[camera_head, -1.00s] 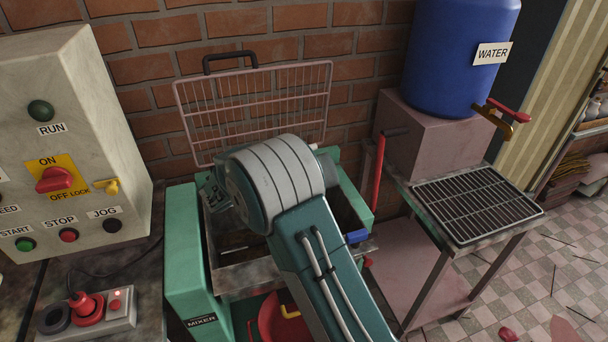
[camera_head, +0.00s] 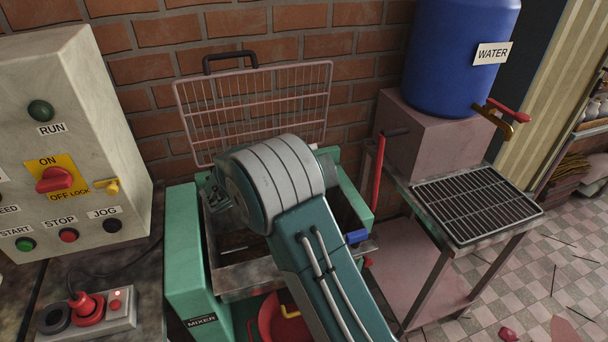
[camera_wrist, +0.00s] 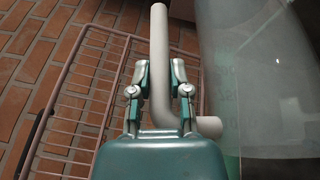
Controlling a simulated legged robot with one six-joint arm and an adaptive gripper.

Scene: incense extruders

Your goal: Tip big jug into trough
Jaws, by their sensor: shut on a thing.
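In the wrist view my gripper (camera_wrist: 157,82) is shut on the pale tubular handle (camera_wrist: 159,38) of the big jug. The jug's clear, greyish body (camera_wrist: 262,85) fills the right side of that view. Its contents and mouth cannot be made out. In the head view my arm covers the jug, and only a small dark part of my gripper (camera_head: 213,194) shows left of the arm. The metal trough (camera_head: 237,281) of the green mixer lies below my arm, partly covered by it. Its inside looks dark where visible.
The wire guard (camera_head: 255,105) stands raised against the brick wall behind the trough. A control box (camera_head: 75,130) stands left. A blue water barrel (camera_head: 455,60) and a drain grate (camera_head: 475,208) are right. A red container (camera_head: 270,325) sits below the trough.

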